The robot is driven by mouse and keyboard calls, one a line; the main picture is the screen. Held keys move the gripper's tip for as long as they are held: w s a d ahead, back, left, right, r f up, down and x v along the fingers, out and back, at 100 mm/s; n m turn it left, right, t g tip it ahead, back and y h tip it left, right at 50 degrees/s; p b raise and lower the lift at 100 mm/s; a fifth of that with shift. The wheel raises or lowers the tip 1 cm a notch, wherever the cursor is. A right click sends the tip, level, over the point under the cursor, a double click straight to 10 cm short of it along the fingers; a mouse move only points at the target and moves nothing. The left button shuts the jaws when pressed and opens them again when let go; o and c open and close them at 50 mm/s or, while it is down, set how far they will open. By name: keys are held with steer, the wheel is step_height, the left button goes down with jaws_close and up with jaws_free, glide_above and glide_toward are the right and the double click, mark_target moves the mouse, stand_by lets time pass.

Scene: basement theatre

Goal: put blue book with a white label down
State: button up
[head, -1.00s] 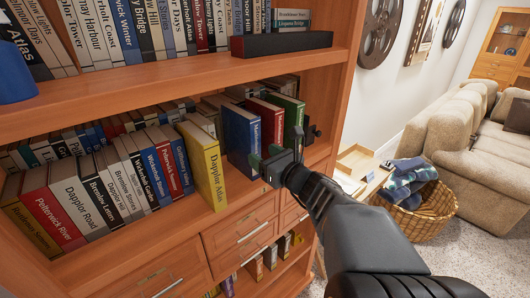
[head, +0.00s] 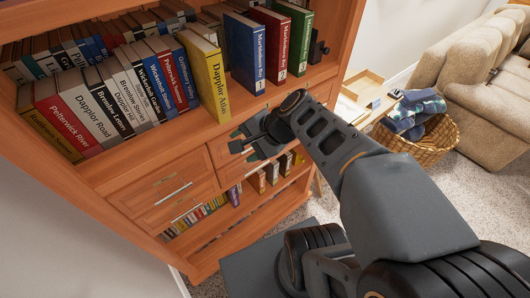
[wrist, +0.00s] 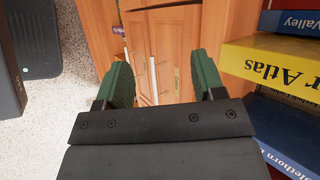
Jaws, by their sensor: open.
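The blue book (head: 246,52) stands upright on the shelf, between the yellow atlas (head: 205,75) and a red book (head: 289,38). A small white label with a number shows low on its spine. My gripper (head: 244,143) is open and empty, below the book and in front of the drawers. In the wrist view, the two green finger pads (wrist: 163,78) are wide apart with only cabinet front between them. The gripper does not touch the book.
Several more books (head: 100,95) fill the shelf to the left. A green book (head: 304,25) and a dark bookend (head: 318,50) stand to the right. Drawers (head: 165,190) lie below. A wicker basket (head: 425,148) and beige sofa (head: 455,65) are at the right.

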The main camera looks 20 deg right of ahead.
steer(key=s+d+n+h, duration=0.1)
steer(key=n+h, duration=0.1)
steer(key=n, duration=0.2)
steer(key=s+d+f+n+g+h, duration=0.1)
steer(key=n+h, duration=0.1)
steer(key=n, duration=0.2)
steer(key=s+d+f+n+g+h, duration=0.1)
steer(key=n+h, duration=0.1)
steer(key=n, duration=0.2)
steer(key=shift+s+d+n, duration=0.15)
steer(key=shift+s+n, duration=0.15)
steer(key=shift+s, duration=0.05)
